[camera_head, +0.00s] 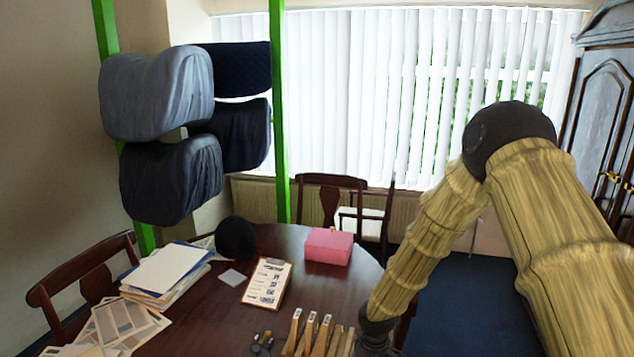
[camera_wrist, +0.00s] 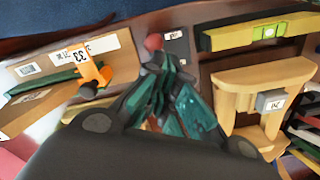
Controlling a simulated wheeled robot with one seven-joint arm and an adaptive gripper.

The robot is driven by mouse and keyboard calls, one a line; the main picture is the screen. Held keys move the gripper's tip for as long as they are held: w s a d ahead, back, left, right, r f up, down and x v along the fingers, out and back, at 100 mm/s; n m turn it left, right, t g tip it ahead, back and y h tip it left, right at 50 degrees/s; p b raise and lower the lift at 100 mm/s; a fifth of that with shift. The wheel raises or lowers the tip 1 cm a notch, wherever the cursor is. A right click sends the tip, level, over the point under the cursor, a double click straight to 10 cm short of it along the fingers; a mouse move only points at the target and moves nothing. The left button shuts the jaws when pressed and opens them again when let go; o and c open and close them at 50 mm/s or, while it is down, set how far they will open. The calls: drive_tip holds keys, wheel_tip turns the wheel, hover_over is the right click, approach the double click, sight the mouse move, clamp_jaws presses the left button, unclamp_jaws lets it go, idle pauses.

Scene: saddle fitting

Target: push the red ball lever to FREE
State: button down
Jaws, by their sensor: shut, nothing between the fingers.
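The red ball (camera_wrist: 153,42) of the lever shows in the wrist view, just beyond my fingertips. The lever's shaft is hidden or too small to make out. A dark plate with a small white label (camera_wrist: 174,35) lies right beside the ball; its lettering is not readable. My gripper (camera_wrist: 158,64) has dark teal fingers, shut and empty, with their tips close to the ball. I cannot tell if they touch it. In the head view the ball is not visible, and my wrist comes down at the bottom edge.
An orange clamp-like piece tagged 33 (camera_wrist: 103,75) is left of the fingers. A wooden saddle-shaped piece (camera_wrist: 245,78) and a yellow spirit level (camera_wrist: 240,37) are to the right. On the table, a pink box (camera_head: 328,247) and a clipboard (camera_head: 267,283) stand behind several wooden pieces (camera_head: 312,335).

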drive_tip(key=shift+w+a, duration=0.2)
drive_tip(key=shift+a, duration=0.4)
drive_tip(key=shift+w+a, duration=0.15)
drive_tip(key=shift+a, duration=0.45)
drive_tip(key=shift+d, duration=0.2)
drive_tip(key=shift+s+d, duration=0.15)
drive_tip(key=shift+d, duration=0.25)
wheel_tip(320, 180, up, 7)
drive_tip(key=p, duration=0.5)
idle(0.8)
